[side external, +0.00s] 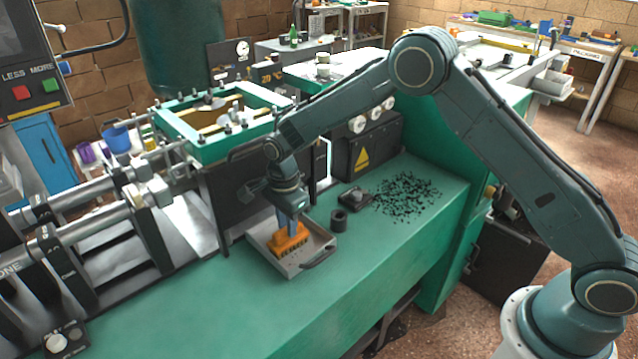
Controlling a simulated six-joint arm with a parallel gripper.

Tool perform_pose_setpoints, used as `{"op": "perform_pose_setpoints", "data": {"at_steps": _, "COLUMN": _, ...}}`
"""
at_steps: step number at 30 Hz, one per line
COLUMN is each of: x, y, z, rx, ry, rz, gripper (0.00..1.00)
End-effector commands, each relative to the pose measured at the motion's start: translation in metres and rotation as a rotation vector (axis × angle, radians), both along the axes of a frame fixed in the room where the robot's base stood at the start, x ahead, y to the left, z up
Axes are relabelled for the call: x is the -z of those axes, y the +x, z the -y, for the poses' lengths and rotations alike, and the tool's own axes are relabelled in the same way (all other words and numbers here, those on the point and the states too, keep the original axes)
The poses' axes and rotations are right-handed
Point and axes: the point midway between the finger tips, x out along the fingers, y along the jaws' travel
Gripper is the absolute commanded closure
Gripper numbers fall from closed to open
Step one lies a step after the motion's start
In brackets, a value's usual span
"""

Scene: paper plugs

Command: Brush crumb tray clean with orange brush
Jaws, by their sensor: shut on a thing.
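The crumb tray (322,242) is a shallow grey metal tray with a dark handle at its front right. It lies on the green bench top. The orange brush (290,240) is over the tray's left part, bristles down; I cannot tell whether they touch the tray floor. My gripper (290,222) is above the tray, pointing down, shut on the brush's upper part, which it partly hides. The tray floor under the brush is hidden, and I cannot make out crumbs in the tray.
A scatter of black crumbs (408,197) lies on the bench right of the tray. A small black cylinder (339,220) and a dark block with a knob (356,196) stand between. Machine rods (90,205) are at left. The bench front is clear.

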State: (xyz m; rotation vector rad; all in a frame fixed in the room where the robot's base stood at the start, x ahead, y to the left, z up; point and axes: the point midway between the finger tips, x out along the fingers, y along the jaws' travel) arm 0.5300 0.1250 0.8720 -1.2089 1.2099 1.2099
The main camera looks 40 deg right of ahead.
Motion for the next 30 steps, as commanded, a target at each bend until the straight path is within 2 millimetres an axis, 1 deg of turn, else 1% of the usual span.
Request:
{"op": "perform_pose_setpoints", "data": {"at_steps": 18, "x": 0.001, "y": 0.0, "z": 0.029, "rx": 0.001, "ry": 0.0, "rz": 0.001, "gripper": 1.0}}
{"op": "perform_pose_setpoints", "data": {"at_steps": 30, "x": 0.001, "y": -0.001, "z": 0.033, "rx": 0.0, "ry": 0.0, "rz": 0.001, "gripper": 1.0}}
